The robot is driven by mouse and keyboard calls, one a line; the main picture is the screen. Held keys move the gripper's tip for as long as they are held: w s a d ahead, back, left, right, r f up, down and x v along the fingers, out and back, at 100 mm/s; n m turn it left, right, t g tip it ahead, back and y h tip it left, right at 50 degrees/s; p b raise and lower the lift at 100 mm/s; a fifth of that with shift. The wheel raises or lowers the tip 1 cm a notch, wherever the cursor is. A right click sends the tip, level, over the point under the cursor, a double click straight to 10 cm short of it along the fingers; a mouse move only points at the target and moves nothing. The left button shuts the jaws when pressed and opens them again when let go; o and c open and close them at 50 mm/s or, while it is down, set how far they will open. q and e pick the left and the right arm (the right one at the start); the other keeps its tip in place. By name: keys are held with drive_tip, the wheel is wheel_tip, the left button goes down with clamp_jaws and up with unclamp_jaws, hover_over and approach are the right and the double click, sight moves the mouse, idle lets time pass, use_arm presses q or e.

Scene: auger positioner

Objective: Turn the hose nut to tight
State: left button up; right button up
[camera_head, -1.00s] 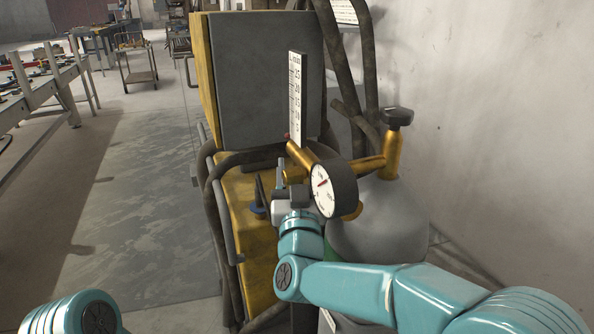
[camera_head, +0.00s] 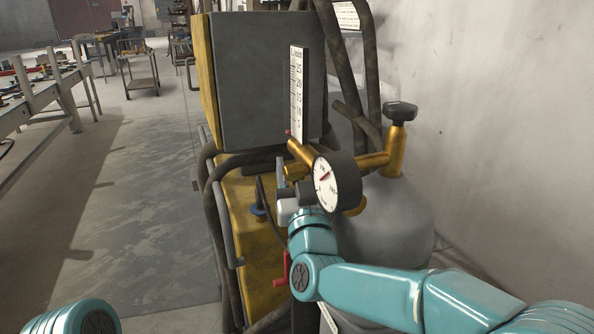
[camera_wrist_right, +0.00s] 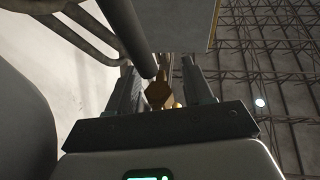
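A brass regulator (camera_head: 372,162) with a round white dial gauge (camera_head: 323,183) sits on the grey gas cylinder (camera_head: 385,220). A brass nut, apparently the hose nut (camera_wrist_right: 160,94), shows in the right wrist view between my right gripper's fingers. In that view my right gripper (camera_wrist_right: 160,85) is open, with a gap visible on both sides of the nut. In the head view my right gripper (camera_head: 285,192) is just left of the gauge, below a brass stub (camera_head: 296,170). The wrist and gauge partly hide this area. My left gripper is out of view.
A tall white scale (camera_head: 298,95) stands above the regulator, before a dark grey box (camera_head: 265,75). Dark hoses (camera_head: 343,60) hang behind. A red handle (camera_head: 281,268) is beside my right wrist. A workbench (camera_head: 45,100) is left; the floor (camera_head: 140,220) between is clear.

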drive_tip(key=shift+s, duration=0.1)
drive_tip(key=b+v, duration=0.1)
drive_tip(key=v, duration=1.5)
drive_tip(key=shift+d+f, duration=0.1)
